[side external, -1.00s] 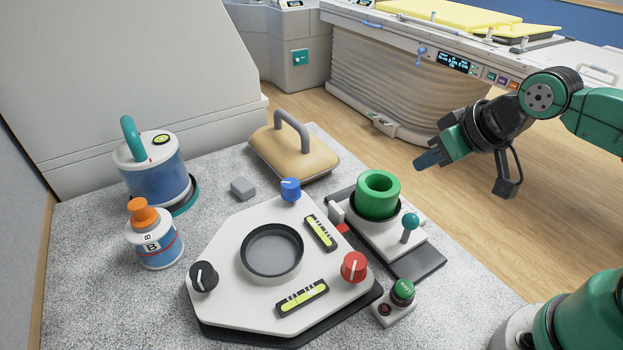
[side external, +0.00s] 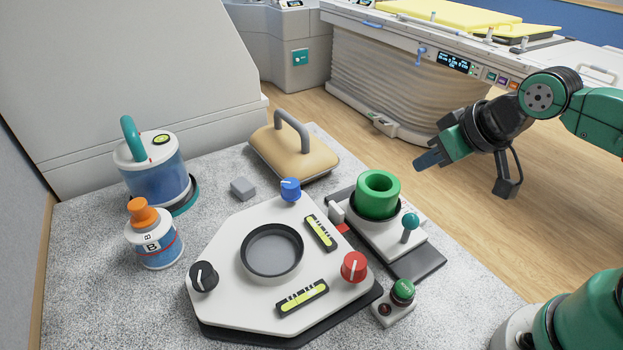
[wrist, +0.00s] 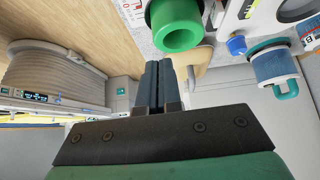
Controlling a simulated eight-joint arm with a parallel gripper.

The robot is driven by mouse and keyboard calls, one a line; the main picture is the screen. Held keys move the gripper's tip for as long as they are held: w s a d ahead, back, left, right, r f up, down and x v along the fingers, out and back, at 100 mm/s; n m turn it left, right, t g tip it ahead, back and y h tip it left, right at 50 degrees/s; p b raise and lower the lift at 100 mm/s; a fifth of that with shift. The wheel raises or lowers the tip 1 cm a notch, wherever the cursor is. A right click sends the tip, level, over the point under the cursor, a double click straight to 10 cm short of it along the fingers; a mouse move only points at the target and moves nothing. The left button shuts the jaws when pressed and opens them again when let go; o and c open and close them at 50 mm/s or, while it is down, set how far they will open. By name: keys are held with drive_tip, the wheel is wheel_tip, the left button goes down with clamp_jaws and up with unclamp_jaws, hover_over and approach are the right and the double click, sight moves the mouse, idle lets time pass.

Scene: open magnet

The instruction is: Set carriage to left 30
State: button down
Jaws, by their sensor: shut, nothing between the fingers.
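The carriage (side external: 415,237) is a small white block with a teal ball knob (side external: 410,221) on a dark rail plate (side external: 421,266), right of the white levelling plate. A green ring-shaped cylinder (side external: 378,192) stands upright in the carriage's dark cup. A red mark (side external: 342,228) shows at the carriage's left side; any scale is too small to read. My gripper (side external: 427,160) is shut and empty, in the air right of and above the green cylinder, apart from it. In the wrist view my shut fingers (wrist: 155,85) point toward the scene, with the green cylinder (wrist: 176,26) beyond them.
A white plate (side external: 232,289) with black, blue and red knobs stands left of the carriage. A green button box (side external: 397,303) sits in front. A tan handled block (side external: 293,160), blue canister (side external: 155,175) and orange-capped bottle (side external: 154,240) stand behind and left. Air around my gripper is clear.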

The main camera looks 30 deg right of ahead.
sight(414, 215)
drive_tip(key=c, duration=0.9)
unclamp_jaws()
drive_tip(key=shift+f+g, duration=0.1)
drive_tip(key=shift+g, duration=0.2)
drive_tip(key=o, duration=0.4)
drive_tip(key=shift+s+f+m+g, duration=0.15)
drive_tip(key=shift+f+m+g, duration=0.15)
drive_tip(key=shift+g, duration=0.3)
drive_tip(key=shift+c, duration=0.2)
drive_tip(key=g, duration=0.1)
drive_tip(key=s+f+m+g+y, duration=0.1)
drive_tip(key=g, duration=0.1)
drive_tip(key=a+g+y, duration=0.1)
drive_tip(key=g, duration=0.1)
drive_tip(key=shift+s+a+f+m, duration=0.1)
drive_tip(key=shift+s+f+m, duration=0.15)
drive_tip(key=shift+f+m, duration=0.1)
drive_tip(key=shift+a+f, duration=0.25)
drive_tip(key=shift+f, duration=1.1)
drive_tip(key=shift+a+f, duration=0.25)
drive_tip(key=shift+f, duration=1.05)
clamp_jaws()
